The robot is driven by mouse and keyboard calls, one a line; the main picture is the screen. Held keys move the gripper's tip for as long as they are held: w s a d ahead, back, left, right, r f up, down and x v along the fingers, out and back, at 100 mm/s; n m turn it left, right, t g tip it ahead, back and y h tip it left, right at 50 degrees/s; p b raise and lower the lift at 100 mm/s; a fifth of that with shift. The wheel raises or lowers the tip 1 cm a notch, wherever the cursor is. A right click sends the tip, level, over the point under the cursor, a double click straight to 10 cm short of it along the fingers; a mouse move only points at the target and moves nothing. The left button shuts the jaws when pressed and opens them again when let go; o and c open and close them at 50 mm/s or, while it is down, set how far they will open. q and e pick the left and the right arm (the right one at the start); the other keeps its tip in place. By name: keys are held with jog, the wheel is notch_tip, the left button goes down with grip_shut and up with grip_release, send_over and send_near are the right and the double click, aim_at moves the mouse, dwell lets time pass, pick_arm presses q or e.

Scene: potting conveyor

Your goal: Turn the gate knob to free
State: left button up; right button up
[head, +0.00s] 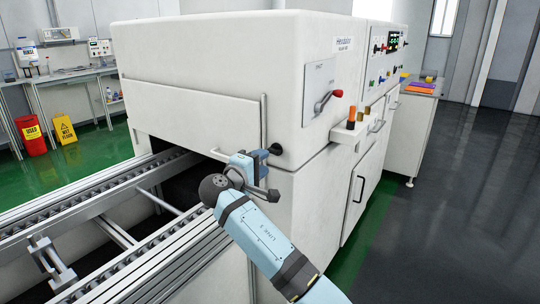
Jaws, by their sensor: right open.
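A black round knob (276,149) sits on the white machine's front face, right of the gate panel (195,112) and near the foot of an upright rod (264,122). I take it to be the gate knob; its setting is too small to read. My right gripper (257,168) is open in front of the machine corner, just below and left of the knob. I cannot tell whether it touches the knob. The jaws look empty. A red-tipped lever (325,100) is on a plate on the machine's right side. My left gripper is out of view.
A conveyor with metal rails (120,185) runs into the opening below the gate panel. A small shelf with orange and dark cylinders (351,118) juts from the machine's right side. Open floor (465,160) lies to the right.

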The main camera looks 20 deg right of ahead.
jog(key=v, duration=0.8)
jog(key=shift+s+p, duration=0.15)
jog(key=shift+p, duration=0.25)
jog(key=shift+a, duration=0.1)
